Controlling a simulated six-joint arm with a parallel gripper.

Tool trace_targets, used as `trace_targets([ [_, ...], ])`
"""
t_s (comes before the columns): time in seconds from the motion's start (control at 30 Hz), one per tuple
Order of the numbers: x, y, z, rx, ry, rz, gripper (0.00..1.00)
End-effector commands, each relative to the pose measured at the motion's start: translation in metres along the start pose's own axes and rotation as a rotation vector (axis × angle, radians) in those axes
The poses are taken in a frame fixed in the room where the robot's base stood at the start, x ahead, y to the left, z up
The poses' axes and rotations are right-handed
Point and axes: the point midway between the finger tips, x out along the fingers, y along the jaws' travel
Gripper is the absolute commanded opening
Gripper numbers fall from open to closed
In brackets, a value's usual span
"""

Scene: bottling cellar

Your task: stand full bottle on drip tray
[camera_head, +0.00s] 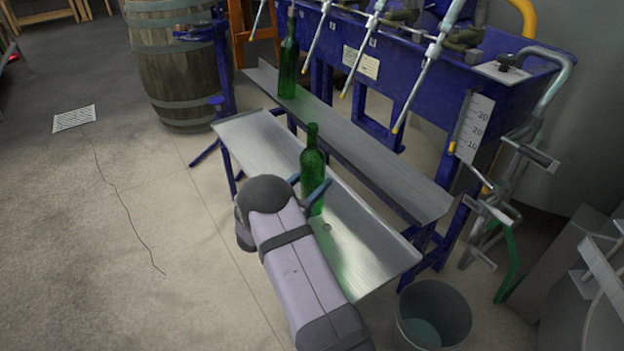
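A green bottle (313,163) stands upright at the lower metal tray (250,140), which has a small round hole and looks like the drip tray. The bottle's base looks to be at the tray surface, but contact is unclear. A second green bottle (288,62) stands upright at the far left end of the upper metal shelf (385,160). The fill level of either bottle cannot be made out.
The blue filling machine (430,95) with several slanted spouts rises behind the shelf. A scale plate (474,128) and bent pipes stand at right. A grey bucket (433,312) is on the floor below the tray's near end.

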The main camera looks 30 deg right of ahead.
Motion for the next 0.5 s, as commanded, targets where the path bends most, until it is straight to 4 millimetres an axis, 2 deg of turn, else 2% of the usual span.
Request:
trace_targets([
  [0.07,0.001,-0.001,-0.001,0.004,0.009,0.000,0.00],
  [0.33,0.000,-0.001,0.027,0.003,0.009,0.000,0.00],
  [0.5,0.001,-0.001,0.032,0.006,0.010,0.000,0.00],
])
